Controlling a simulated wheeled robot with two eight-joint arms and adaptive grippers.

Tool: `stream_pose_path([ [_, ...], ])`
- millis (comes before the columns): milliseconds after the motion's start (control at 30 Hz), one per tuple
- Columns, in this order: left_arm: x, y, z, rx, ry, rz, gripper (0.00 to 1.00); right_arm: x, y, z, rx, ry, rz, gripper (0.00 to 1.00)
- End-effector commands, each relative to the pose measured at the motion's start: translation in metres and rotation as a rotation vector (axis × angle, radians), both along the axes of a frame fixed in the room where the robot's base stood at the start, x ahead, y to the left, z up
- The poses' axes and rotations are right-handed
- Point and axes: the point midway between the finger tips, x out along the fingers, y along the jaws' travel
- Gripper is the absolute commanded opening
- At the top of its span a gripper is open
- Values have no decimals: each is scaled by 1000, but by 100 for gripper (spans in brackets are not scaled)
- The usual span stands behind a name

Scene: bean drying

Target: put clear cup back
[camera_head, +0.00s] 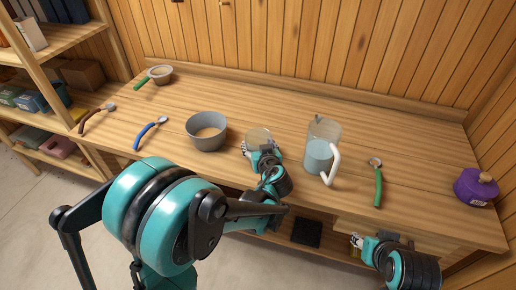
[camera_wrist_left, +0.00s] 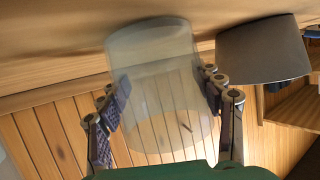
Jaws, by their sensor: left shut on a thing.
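The clear cup (camera_head: 258,136) is a see-through, colourless cup near the front middle of the wooden table. My left gripper (camera_head: 262,154) is shut on it from the front. In the left wrist view the cup (camera_wrist_left: 158,70) sits between the two fingers of the gripper (camera_wrist_left: 162,88), one on each side. I cannot tell whether its base touches the table. My right gripper (camera_head: 357,242) hangs low at the table's front edge on the right; I cannot tell its jaw state.
A grey bowl (camera_head: 207,138) stands left of the cup; it also shows in the left wrist view (camera_wrist_left: 262,52). A clear pitcher with a white handle (camera_head: 319,156) stands right. A blue-handled scoop (camera_head: 148,134) lies left.

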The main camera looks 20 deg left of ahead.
Motion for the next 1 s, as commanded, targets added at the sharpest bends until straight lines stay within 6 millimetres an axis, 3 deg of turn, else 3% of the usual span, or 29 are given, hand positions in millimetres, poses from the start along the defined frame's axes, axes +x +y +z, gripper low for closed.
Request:
stream_pose_path([
  [300, 0, 0, -2, 0, 0, 0, 29, 0, 0, -2, 0, 0, 0, 40],
  [333, 0, 0, -3, 0, 0, 0, 69, 0, 0, -2, 0, 0, 0, 40],
  [400, 0, 0, -2, 0, 0, 0, 87, 0, 0, -1, 0, 0, 0, 40],
  [800, 0, 0, 3, 0, 0, 0, 87, 0, 0, 3, 0, 0, 0, 40],
  [1000, -27, -16, 17, 0, 0, -5, 87, 0, 0, 15, 0, 0, 0, 40],
])
